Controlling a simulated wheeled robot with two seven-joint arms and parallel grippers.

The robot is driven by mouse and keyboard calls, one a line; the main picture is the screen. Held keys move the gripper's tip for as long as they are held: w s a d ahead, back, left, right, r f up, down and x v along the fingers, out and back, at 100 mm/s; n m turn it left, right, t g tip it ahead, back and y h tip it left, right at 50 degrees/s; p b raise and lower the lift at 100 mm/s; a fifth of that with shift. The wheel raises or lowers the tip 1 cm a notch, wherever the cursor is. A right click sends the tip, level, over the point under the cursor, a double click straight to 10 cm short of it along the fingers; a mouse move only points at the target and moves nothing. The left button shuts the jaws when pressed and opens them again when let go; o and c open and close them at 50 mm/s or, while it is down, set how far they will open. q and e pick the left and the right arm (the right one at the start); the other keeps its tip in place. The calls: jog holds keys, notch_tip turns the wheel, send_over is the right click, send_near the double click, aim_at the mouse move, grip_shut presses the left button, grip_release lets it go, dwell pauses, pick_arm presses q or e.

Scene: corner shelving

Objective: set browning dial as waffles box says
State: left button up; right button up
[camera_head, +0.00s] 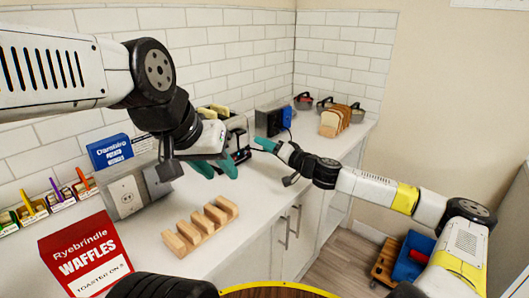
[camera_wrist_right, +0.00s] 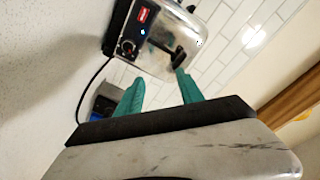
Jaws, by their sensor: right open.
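The red waffles box (camera_head: 85,258) stands at the near left in the head view. In the right wrist view the toaster (camera_wrist_right: 165,40) shows a dark panel with a round browning dial (camera_wrist_right: 127,47), a blue light and a black lever (camera_wrist_right: 178,58). The dial's setting is too small to read. My right gripper (camera_wrist_right: 160,95) is open, empty and apart from the toaster. My left gripper (camera_head: 215,168) has its teal fingers apart, in front of the toaster.
A wooden rack (camera_head: 202,224) stands on the near counter. A grey socket box (camera_head: 127,193), a blue box (camera_head: 110,151) and small labelled packets line the left wall. A dark blue appliance (camera_head: 271,121), sliced bread (camera_head: 335,121) and pots (camera_head: 304,101) stand behind.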

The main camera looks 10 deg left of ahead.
send_near(248, 153)
jog(key=shift+w+a+f, duration=0.1)
jog(key=shift+w+a, duration=0.05)
jog(key=shift+w, duration=0.1)
jog(key=x, duration=0.7)
jog(key=shift+w+a, duration=0.1)
jog(key=shift+a, duration=0.15)
grip_shut()
